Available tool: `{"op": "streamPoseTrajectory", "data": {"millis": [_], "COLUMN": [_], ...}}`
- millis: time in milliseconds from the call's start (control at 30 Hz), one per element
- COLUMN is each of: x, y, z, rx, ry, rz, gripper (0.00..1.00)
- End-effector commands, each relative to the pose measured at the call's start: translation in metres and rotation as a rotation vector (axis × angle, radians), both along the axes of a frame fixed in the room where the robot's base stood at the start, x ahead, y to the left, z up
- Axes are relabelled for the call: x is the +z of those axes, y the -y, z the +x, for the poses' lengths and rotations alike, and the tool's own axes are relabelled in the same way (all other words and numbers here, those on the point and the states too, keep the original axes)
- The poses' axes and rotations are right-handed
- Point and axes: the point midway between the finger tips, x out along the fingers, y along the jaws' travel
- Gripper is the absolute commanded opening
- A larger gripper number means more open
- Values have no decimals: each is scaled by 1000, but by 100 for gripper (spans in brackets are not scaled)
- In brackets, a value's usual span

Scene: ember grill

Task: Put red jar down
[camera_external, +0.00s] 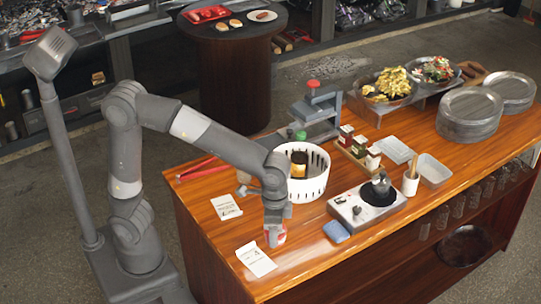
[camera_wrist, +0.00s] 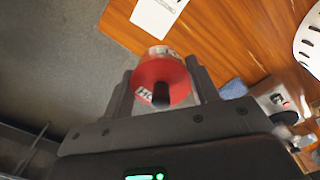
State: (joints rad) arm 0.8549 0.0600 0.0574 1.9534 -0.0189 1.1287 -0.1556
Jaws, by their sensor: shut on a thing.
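The red jar (camera_wrist: 172,72) is between the two fingers of my gripper (camera_wrist: 160,84) in the wrist view, its round red lid with white lettering facing the camera. In the external view the red jar (camera_external: 281,236) shows only in part below my gripper (camera_external: 275,228), which points down at the near edge of the wooden counter (camera_external: 310,250). My gripper is shut on the jar. I cannot tell whether the jar's base touches the counter. A white printed card (camera_external: 256,260) lies on the counter just left of the jar.
A white slotted basket (camera_external: 318,178) stands behind the gripper. A blue sponge (camera_external: 336,232) and a burner unit (camera_external: 352,210) are to the right. A second card (camera_external: 226,207) and red tongs (camera_external: 197,170) lie to the left. The counter's front edge is close.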

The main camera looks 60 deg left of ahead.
Motion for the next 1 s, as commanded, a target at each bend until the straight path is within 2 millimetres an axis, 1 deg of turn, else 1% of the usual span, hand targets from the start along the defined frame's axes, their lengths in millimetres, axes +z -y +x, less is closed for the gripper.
{"op": "streamPoseTrajectory", "data": {"millis": [33,100,300,433,633,767,1000], "x": [2,2,2,0,-2,-10,-41], "y": [-11,-24,-55,-69,-81,-90,-120], "z": [-3,-8,-22,-30,-36,-27,13], "rx": [8,15,32,38,44,46,49], "ry": [0,0,3,6,9,9,6], "rz": [-3,-3,0,4,10,11,12], "gripper": [11,11,11,11,11,11,11]}}
